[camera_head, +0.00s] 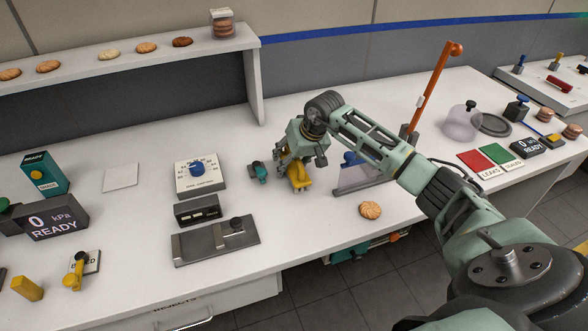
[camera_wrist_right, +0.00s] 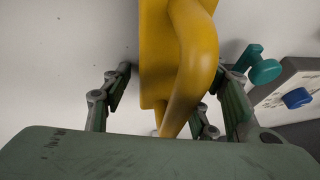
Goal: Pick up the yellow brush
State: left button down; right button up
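The yellow brush (camera_head: 300,179) is on the white bench, under my right gripper (camera_head: 294,168) and partly hidden by it. In the right wrist view the brush (camera_wrist_right: 190,60) shows a flat yellow body and a thick curved handle. The fingers of my right gripper (camera_wrist_right: 168,105) stand on either side of it. A gap shows between the left finger and the brush; the right finger looks close to the handle, with contact unclear. My left gripper is not in view.
A small teal-and-grey item (camera_head: 259,172) lies just left of the brush and a dial box (camera_head: 199,178) stands farther left. A clear-sided stand (camera_head: 358,178) is at the right. A biscuit (camera_head: 370,210) lies near the front edge. The bench behind the gripper is clear.

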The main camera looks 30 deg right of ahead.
jog(key=c, duration=0.6)
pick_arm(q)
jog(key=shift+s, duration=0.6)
pick_arm(e)
jog(key=c, duration=0.4)
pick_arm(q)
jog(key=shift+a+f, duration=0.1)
